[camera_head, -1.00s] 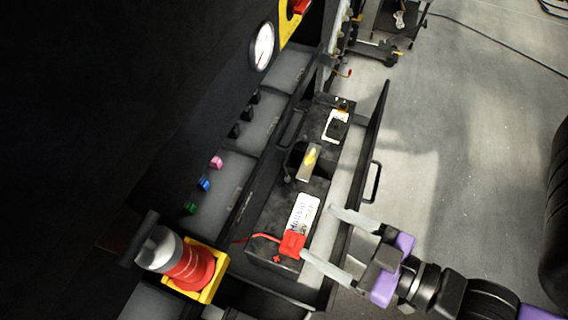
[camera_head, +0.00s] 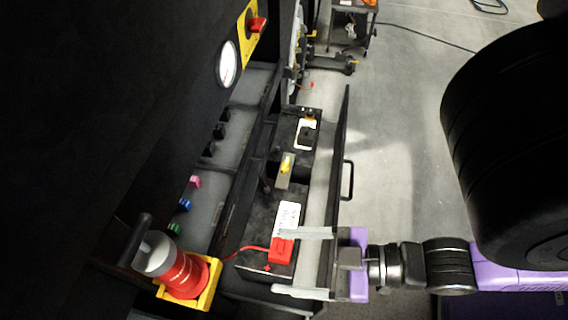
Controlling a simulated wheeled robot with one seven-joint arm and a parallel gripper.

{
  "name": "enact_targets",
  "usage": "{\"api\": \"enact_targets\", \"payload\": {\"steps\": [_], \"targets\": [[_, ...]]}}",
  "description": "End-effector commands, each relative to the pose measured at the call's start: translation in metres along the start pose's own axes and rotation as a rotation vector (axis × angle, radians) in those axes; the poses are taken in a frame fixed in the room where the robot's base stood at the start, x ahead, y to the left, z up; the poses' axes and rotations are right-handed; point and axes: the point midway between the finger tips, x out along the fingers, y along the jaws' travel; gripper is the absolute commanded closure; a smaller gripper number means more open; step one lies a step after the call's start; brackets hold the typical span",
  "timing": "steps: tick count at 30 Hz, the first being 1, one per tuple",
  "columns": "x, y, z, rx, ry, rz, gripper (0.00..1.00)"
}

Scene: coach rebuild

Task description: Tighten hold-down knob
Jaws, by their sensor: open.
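A small yellow knob (camera_head: 287,165), which looks like the hold-down knob, sits on a metal hold-down plate (camera_head: 285,181) between two black batteries. The near battery (camera_head: 258,212) has a white label and a red terminal cover (camera_head: 281,250) with a red cable. The far battery (camera_head: 311,158) also has a label. My gripper (camera_head: 279,262) is open and empty. Its two pale fingers point left over the near battery's end, one on each side of the red cover in the picture. It is apart from the knob, which is farther back. I cannot tell whether the fingers touch anything.
A tray wall with a handle (camera_head: 349,181) runs along the right of the batteries. A red switch on a yellow base (camera_head: 190,291) stands at lower left. Pink, blue and green knobs (camera_head: 185,204) and a gauge (camera_head: 228,64) are at left. Open floor lies beyond the handle.

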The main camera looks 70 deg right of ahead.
Motion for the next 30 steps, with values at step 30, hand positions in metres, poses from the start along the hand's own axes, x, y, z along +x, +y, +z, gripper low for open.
{"api": "enact_targets", "payload": {"steps": [30], "targets": [[0.073,0.326,0.197,-2.554,-0.251,-0.653,0.24]]}}
